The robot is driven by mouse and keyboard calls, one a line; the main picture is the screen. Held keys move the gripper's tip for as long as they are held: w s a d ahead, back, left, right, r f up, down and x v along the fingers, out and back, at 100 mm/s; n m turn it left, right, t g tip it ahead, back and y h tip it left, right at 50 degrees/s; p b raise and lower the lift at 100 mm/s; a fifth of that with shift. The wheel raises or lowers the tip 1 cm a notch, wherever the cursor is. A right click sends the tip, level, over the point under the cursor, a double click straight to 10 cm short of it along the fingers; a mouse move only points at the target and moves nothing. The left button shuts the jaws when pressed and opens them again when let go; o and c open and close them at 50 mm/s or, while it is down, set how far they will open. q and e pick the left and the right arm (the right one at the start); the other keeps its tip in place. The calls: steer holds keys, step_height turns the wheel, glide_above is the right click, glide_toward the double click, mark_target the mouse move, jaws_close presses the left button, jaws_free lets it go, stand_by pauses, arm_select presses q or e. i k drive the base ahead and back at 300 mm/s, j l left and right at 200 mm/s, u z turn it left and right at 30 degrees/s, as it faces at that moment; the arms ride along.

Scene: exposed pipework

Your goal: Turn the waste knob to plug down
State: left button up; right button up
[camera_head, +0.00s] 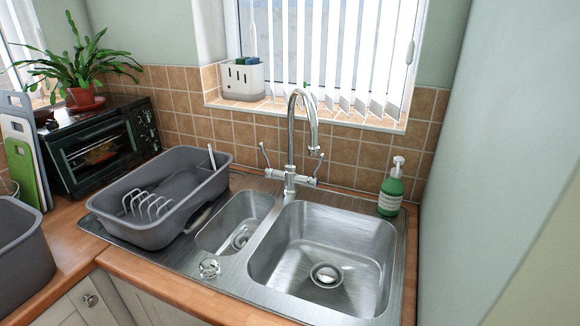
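A small round shiny knob (209,267), which looks like the waste knob, sits on the steel sink's front ledge, in front of the small bowl. The large sink bowl (290,245) is empty, with a round metal plug (326,275) at its drain. I cannot tell whether the plug is raised or down. The small bowl (228,212) has its own round drain fitting (241,237). Neither of my grippers shows in this view.
A tall chrome tap (291,150) with two levers stands behind the bowls. A green soap bottle (391,190) stands at the back right. A grey dish rack (165,225) covers the left drainer. A grey tub (20,255) is at far left. The wall closes the right side.

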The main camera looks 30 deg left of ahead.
mark_target(209, 266)
steer(key=u, duration=1.45)
